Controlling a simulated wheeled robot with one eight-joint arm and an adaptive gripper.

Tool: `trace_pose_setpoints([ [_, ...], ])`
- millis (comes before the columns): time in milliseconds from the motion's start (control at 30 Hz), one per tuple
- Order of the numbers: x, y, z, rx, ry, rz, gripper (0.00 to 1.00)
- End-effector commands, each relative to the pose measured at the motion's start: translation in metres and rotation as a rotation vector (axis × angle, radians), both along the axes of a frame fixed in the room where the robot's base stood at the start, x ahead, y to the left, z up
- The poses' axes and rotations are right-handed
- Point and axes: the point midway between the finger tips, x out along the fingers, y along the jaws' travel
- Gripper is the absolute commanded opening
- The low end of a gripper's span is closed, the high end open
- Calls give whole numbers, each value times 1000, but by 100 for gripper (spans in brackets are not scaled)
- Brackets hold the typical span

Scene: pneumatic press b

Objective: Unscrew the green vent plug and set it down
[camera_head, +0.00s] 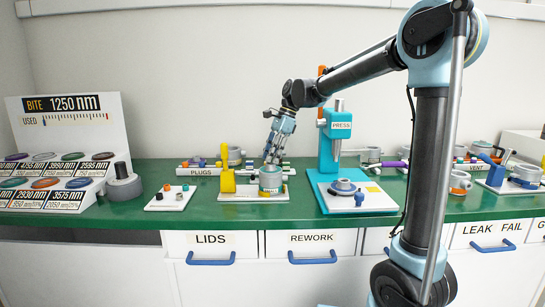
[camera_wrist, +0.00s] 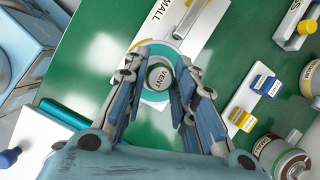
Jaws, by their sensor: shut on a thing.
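In the head view my gripper (camera_head: 271,160) points down onto a squat grey-green round vessel (camera_head: 271,181) on a white board (camera_head: 240,196). The fingers hide the plug there. I cannot tell whether the plug is still seated in the vessel or clear of it.
A small white tray (camera_head: 165,205) with coloured pieces lies further left. The teal press (camera_head: 331,150) stands close on the right. Bare green bench (camera_head: 235,213) shows along the front.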

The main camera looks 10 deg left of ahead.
Motion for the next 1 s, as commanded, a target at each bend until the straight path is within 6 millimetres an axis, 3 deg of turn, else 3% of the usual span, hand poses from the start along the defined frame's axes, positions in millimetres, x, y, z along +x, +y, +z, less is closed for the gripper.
trace_pose_setpoints([
  [1000,2,1,0,0,-2,255,12],
])
